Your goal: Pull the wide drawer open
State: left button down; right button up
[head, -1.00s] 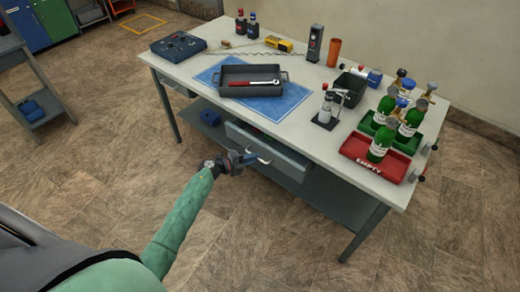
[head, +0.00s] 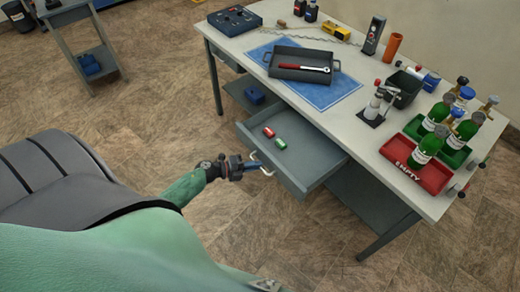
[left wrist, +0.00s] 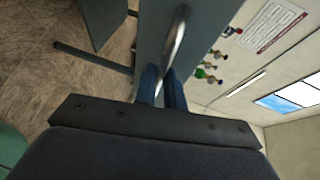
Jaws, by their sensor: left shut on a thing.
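The wide drawer (head: 307,166) under the workbench is pulled well out in the head view. A red item (head: 268,132) and a green item (head: 280,144) lie inside it. Its curved metal handle (head: 262,166) is on the front panel. My left gripper (head: 250,168) is shut on this handle. In the left wrist view, my left gripper's blue fingers (left wrist: 162,88) close around the handle bar (left wrist: 175,42), close to the drawer front. My right gripper is not in view.
The workbench top (head: 235,42) holds a dark tray (head: 290,73) with a wrench, a red tray (head: 398,172) marked EMPTY and several green bottles. A blue item (head: 254,95) sits on the lower shelf. Open floor lies in front of the bench.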

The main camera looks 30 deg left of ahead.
pick_arm(q)
jog(key=shift+s, duration=0.15)
jog(key=c, duration=1.5)
grip_release()
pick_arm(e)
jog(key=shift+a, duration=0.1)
pick_arm(q)
jog(key=shift+a, duration=0.1)
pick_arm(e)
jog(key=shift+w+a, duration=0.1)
